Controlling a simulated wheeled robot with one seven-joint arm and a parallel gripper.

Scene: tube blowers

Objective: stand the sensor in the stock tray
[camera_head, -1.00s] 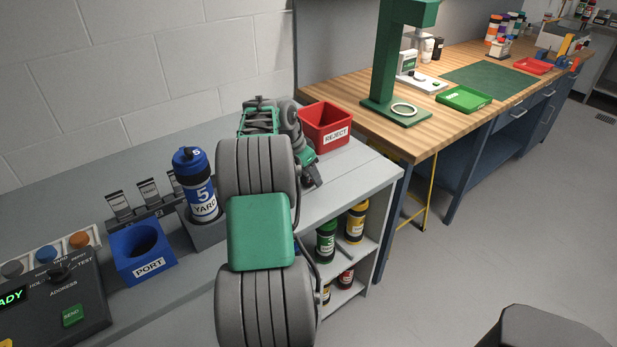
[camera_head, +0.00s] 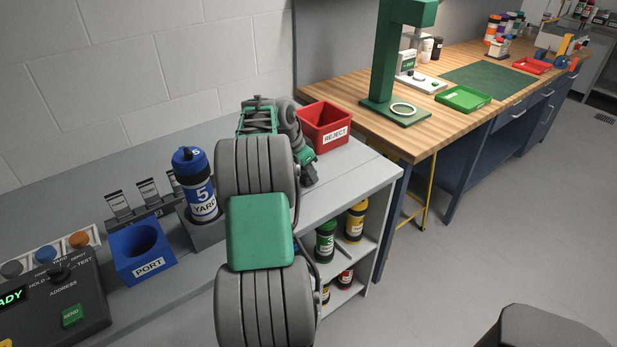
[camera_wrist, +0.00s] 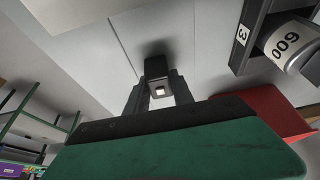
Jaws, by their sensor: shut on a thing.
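My gripper (camera_wrist: 159,92) is shut on a small dark block with a pale square on its end, which I take to be the sensor (camera_wrist: 157,68). The block sits between the two dark fingers, in front of a pale grey surface; I cannot tell whether it touches that surface. In the head view my gripper (camera_head: 309,178) is partly hidden by my arm, at the shelf unit near the red bin, and the sensor cannot be made out. A green tray (camera_head: 463,98) lies on the wooden bench; its label is too small to read, so I cannot confirm it is the stock tray.
A red REJECT bin (camera_head: 325,127) stands close behind my gripper. A blue PORT block (camera_head: 142,254), a blue canister (camera_head: 196,185) in a holder and a control box (camera_head: 55,300) are at left. A green stand (camera_head: 382,60) rises on the bench beside the green tray.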

